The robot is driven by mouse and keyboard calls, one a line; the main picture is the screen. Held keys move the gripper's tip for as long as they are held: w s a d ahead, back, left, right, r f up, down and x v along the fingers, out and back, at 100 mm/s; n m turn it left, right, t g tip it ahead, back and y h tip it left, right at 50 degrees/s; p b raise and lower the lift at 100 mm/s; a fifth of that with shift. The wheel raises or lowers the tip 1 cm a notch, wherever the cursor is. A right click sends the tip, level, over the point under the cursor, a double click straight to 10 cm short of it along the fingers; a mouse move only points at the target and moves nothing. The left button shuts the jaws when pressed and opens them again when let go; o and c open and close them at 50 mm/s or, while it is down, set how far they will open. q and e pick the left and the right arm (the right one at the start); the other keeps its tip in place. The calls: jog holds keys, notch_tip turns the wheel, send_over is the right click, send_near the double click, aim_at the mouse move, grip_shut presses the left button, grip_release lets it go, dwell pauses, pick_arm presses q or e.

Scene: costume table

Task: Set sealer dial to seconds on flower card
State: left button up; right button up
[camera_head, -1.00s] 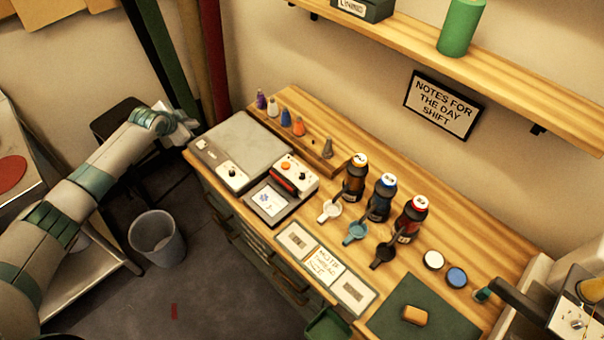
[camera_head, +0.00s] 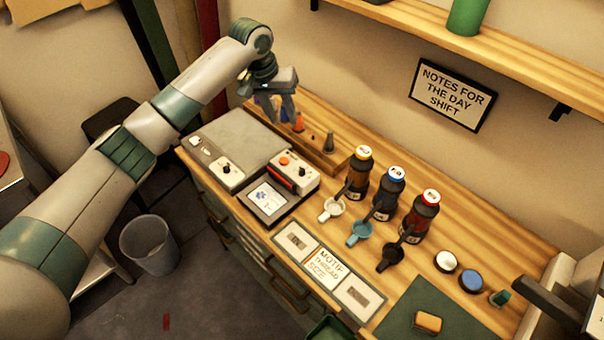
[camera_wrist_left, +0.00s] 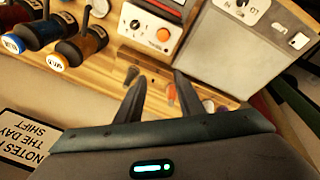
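A white control unit with an orange button, a black dial (camera_head: 302,171) and a red-black bar stands on the bench. It also shows in the left wrist view (camera_wrist_left: 160,28). A card with a blue flower (camera_head: 266,198) lies in front of it; its small writing is unreadable. To its left, a grey flat-topped machine (camera_head: 238,138) has another dial (camera_head: 227,168). I cannot tell for sure which is the sealer. My left gripper (camera_head: 280,118) is open and empty above the nozzle rack, behind these units, touching no dial. Its separated fingers show in the left wrist view (camera_wrist_left: 157,92).
A wooden rack (camera_head: 318,155) holds several coloured cones, some behind my gripper. Three bottles (camera_head: 388,193) stand right of it with scoops in front. A label strip (camera_head: 325,268) and green mat (camera_head: 415,300) lie at the front. A shelf (camera_head: 500,45) overhangs the back.

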pick_arm(q)
notch_tip(320, 180, up, 5)
jog(key=n+g+y+b, duration=0.2)
send_over(302, 170)
jog(key=shift+r, duration=0.35)
pick_arm(e)
notch_tip(302, 170, down, 3)
jog(key=shift+f, duration=0.2)
pick_arm(q)
jog(key=shift+f, duration=0.1)
notch_tip(302, 170, down, 17)
jog(key=p, duration=0.3)
jog(key=shift+f, duration=0.15)
pick_arm(e)
notch_tip(302, 170, up, 4)
jog(key=shift+f, duration=0.2)
pick_arm(q)
jog(key=shift+c, duration=0.6)
grip_shut()
